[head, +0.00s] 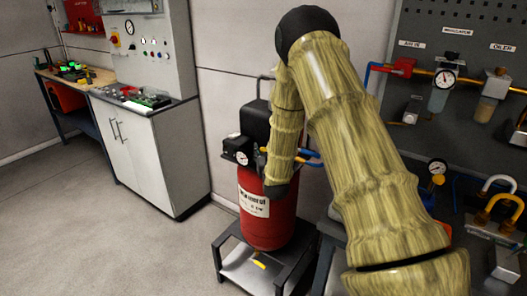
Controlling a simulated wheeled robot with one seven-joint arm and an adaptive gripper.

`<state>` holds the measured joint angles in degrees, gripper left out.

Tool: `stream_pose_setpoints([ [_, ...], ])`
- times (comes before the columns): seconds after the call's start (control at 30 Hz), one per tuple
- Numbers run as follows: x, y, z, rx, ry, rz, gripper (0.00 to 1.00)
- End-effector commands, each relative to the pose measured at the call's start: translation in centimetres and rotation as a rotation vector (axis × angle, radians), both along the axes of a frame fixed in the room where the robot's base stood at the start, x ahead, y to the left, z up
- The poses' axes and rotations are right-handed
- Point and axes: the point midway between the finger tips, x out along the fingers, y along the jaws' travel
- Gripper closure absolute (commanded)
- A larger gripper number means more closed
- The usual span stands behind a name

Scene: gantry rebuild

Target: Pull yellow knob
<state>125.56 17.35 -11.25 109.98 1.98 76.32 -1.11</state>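A red compressor tank (263,217) with a white label stands on a low dark stand. A small yellow piece (259,264) shows below the tank's underside. Another yellow knob-like part (438,180) sits under a gauge at the right. A small yellow bit also shows at the tank's top fittings, partly behind my arm. I cannot tell which of these is the yellow knob. My arm reaches up from the lower right and bends down in front of the tank, ending in a dark tip beside it. My gripper's fingers cannot be made out, so its state and any contact are unclear.
A grey cabinet (150,150) and a workbench (75,75) stand at the left. A dark panel (480,50) with gauges, regulators and pipes is at the right. The dark stand (222,250) bears the tank. The floor at the lower left is clear.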

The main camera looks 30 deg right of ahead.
Motion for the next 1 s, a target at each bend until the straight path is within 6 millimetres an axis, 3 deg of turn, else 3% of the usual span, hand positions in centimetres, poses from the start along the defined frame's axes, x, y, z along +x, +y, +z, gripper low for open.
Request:
stream_pose_setpoints([
  [0.13,0.0,0.0,0.0,0.0,0.0,0.0,0.63],
  [0.33,0.0,0.0,0.0,0.0,0.0,0.0,0.98],
  [0.37,0.0,0.0,0.0,0.0,0.0,-0.001,1.0],
  [1.0,-0.1,-0.1,1.3,0.0,0.001,-0.001,1.0],
])
